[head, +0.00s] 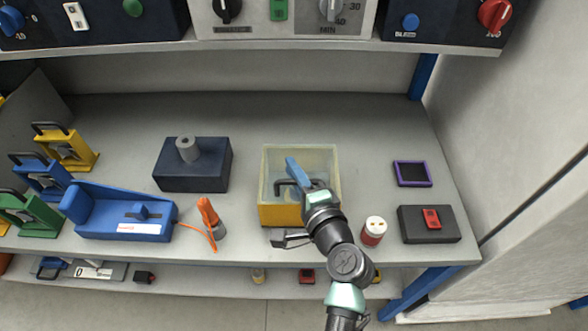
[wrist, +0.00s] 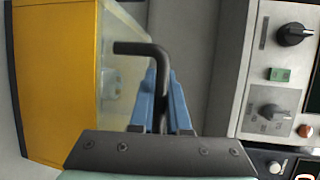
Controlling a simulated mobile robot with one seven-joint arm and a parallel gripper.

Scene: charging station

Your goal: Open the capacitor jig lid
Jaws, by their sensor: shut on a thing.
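The capacitor jig stands in the middle of the shelf, with a yellow base (head: 278,215) and a translucent lid (head: 318,155) above it. In the wrist view the yellow base (wrist: 55,70) fills the left side, with the clear lid (wrist: 122,45) against it. A black bent handle (wrist: 143,48) sits at the lid. My gripper (head: 292,165), with blue fingers, is shut on this handle, which runs between the fingers (wrist: 160,90) in the wrist view. My arm hides the jig's right front part.
A dark blue block with a grey cylinder (head: 190,175) and a blue tool holder (head: 120,215) stand left. An orange tool (head: 210,218) is nearer. A red-and-white jar (head: 374,231), a dark box (head: 430,225) and a purple-framed tray (head: 412,174) are right. A control panel (head: 285,20) overhangs the back.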

